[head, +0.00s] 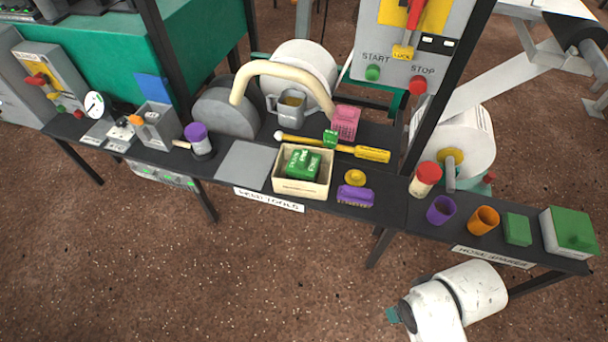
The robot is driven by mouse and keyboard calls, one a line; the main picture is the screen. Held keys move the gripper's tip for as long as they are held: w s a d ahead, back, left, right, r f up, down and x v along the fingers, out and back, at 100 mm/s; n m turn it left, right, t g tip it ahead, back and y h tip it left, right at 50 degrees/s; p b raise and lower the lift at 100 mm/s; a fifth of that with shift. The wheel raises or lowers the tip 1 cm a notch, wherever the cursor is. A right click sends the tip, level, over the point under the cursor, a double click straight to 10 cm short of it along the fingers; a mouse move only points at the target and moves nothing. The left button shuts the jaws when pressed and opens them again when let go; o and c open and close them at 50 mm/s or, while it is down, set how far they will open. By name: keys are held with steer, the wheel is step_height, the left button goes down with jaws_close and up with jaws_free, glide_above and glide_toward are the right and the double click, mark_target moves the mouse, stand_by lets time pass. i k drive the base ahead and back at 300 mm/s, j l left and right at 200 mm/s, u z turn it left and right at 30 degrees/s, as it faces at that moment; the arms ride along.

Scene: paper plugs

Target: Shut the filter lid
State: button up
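No label reading "filter" is legible. A grey box (160,132) stands on the dark bench at the left. A blue flat panel (152,88) stands upright at its back edge and looks like a raised lid; the hinge is too small to make out. A small orange part shows at the box's front left. My white arm shows at the bottom right, below the bench and far from the grey box. My gripper's fingers cannot be made out and appear to be outside the picture.
A pressure gauge (95,105) and a purple-topped jar (199,140) flank the grey box. A curved cream pipe (285,72), a cream crate (302,187) and several cups stand farther right. Dark uprights (165,62) rise behind the bench. The floor in front is clear.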

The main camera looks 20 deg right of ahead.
mark_target(153, 87)
steer(key=i+j, duration=0.25)
steer(key=i, duration=0.65)
steer(key=i+l, duration=0.15)
steer(key=i, duration=0.3)
steer(key=j+u, duration=0.05)
